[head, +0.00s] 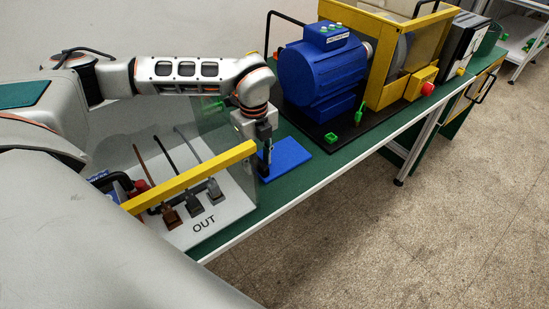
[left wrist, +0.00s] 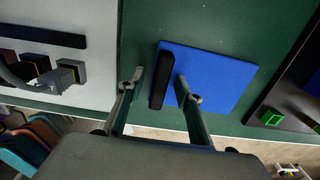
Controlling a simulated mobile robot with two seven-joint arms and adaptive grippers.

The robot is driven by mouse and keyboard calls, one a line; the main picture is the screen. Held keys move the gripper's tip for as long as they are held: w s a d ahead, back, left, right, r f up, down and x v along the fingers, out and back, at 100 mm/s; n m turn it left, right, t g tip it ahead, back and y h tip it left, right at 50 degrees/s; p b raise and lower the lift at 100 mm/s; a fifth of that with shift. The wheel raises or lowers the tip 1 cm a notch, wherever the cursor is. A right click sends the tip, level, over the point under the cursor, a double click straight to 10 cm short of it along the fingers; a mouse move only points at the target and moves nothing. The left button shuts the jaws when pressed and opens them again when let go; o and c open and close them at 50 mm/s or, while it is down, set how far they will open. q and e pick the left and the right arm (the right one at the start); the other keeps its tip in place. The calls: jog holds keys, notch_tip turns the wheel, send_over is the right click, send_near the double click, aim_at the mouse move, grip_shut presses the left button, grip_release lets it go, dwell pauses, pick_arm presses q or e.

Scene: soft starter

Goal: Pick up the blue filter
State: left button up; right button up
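The blue filter (head: 287,158) is a flat blue plate lying on the green bench top. In the left wrist view the blue plate (left wrist: 217,85) has a black bar (left wrist: 160,82), like a handle, along its left edge. My left gripper (head: 265,150) points down at the filter's left side. In the left wrist view my left gripper (left wrist: 160,76) is open, with one fingertip on each side of the black bar. I cannot tell whether the fingers touch it. My right gripper is not in view.
A panel marked OUT (head: 222,213) with cables and a yellow bar (head: 188,178) stands left of the filter. A blue motor (head: 318,72) on a black base (head: 345,128) stands behind right, with a yellow-framed guard (head: 412,50) beyond. The bench's front edge is close.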

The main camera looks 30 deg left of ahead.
pick_arm(q)
grip_shut()
dwell(0.3)
